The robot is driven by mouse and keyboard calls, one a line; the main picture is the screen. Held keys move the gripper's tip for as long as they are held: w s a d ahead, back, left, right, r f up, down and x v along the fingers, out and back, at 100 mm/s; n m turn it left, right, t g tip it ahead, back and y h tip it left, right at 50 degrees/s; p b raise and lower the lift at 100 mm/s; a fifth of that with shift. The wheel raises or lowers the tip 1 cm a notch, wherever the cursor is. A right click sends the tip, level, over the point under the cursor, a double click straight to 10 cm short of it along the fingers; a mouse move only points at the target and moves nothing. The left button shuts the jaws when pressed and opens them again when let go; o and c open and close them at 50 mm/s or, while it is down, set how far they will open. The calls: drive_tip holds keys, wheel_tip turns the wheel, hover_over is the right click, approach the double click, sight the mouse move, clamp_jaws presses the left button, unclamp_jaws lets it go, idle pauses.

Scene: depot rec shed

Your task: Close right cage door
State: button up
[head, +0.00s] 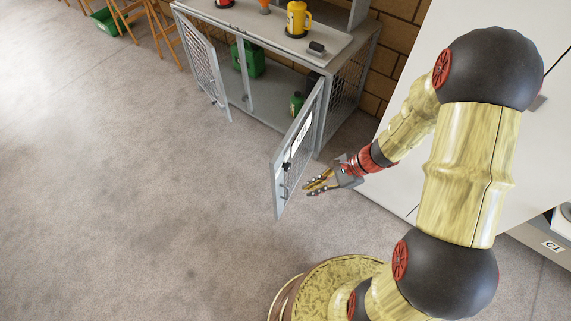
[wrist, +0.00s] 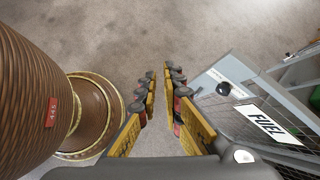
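The right cage door (head: 283,178) is a grey-framed mesh panel with a white sign. It stands swung open, out from the front of the grey cage cabinet (head: 345,75). In the wrist view the door's frame (wrist: 240,70), dark knob and FUEL sign (wrist: 268,125) show on the right. My gripper (head: 314,187) is just right of the door, near its free edge and low down. The fingers (wrist: 161,73) are apart with only floor visible between them; the door is beside them, not between them. Whether a finger touches the door cannot be told.
The left cage door (head: 203,68) also stands open. A green can (head: 247,60) and a green bottle (head: 297,103) are inside the cabinet. A yellow can (head: 298,18) stands on top. A white cabinet (head: 455,190) is at right.

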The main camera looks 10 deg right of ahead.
drive_tip(key=w+f+m, duration=0.1)
drive_tip(key=w+f+m+t, duration=0.1)
drive_tip(key=w+m, duration=0.1)
drive_tip(key=w+f+m+t, duration=0.1)
drive_tip(key=w+f, duration=0.1)
drive_tip(key=shift+d+f+m, duration=0.1)
drive_tip(key=shift+d+m, duration=0.2)
drive_tip(key=shift+m, duration=0.1)
clamp_jaws()
drive_tip(key=m+t+b, duration=0.2)
drive_tip(key=m+b, duration=0.1)
drive_tip(key=b, duration=0.2)
approach(276, 168)
drive_tip(key=shift+h, duration=0.3)
drive_tip(key=shift+x, duration=2.4)
